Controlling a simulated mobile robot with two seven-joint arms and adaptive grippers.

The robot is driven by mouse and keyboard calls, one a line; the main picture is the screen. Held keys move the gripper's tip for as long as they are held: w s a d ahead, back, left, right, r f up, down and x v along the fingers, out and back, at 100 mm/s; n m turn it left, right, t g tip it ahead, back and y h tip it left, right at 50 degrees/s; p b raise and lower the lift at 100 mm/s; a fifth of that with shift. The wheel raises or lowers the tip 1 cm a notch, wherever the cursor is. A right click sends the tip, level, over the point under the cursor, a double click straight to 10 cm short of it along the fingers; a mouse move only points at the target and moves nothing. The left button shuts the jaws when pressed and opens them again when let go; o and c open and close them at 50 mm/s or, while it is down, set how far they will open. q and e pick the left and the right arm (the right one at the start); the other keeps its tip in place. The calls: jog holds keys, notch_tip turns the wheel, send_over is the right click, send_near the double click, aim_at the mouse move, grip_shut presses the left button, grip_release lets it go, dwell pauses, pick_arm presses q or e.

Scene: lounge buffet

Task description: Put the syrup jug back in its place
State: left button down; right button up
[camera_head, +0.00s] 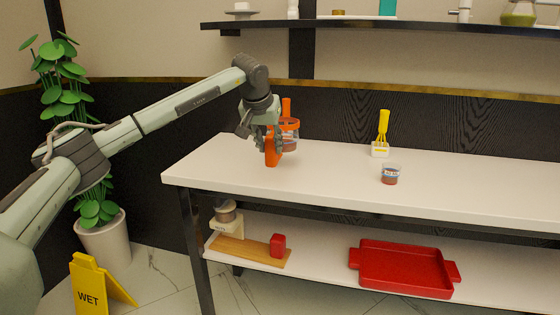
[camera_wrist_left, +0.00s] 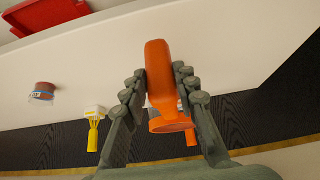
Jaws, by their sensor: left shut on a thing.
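The syrup jug (camera_head: 271,156) has an orange handle and an orange rim around its top. It stands upright at the left part of the white table top (camera_head: 330,185). My left gripper (camera_head: 268,136) reaches it from above and is shut on the orange handle. In the left wrist view the jug's handle (camera_wrist_left: 158,65) lies between the two fingers. The fingers partly hide the jug in the head view. I cannot tell whether its base touches the table. My right gripper is not in view.
An orange upright handle (camera_head: 286,106) shows behind the jug. A red tray (camera_head: 405,270) lies below. A wall shelf (camera_head: 350,24) hangs above.

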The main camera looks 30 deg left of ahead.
pick_arm(q)
jog(key=w+f, duration=0.1)
jog(key=f, duration=0.1)
jog(key=d+f, duration=0.1)
jog(key=f, duration=0.1)
jog(key=w+f, duration=0.1)
jog(key=shift+w+d+f+p, duration=0.2)
jog(key=shift+w+f+p, duration=0.1)
jog(key=shift+f, duration=0.1)
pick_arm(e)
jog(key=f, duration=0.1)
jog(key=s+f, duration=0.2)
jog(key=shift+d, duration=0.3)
pick_arm(q)
jog(key=c, duration=1.2)
grip_release()
jog(key=shift+f, duration=0.1)
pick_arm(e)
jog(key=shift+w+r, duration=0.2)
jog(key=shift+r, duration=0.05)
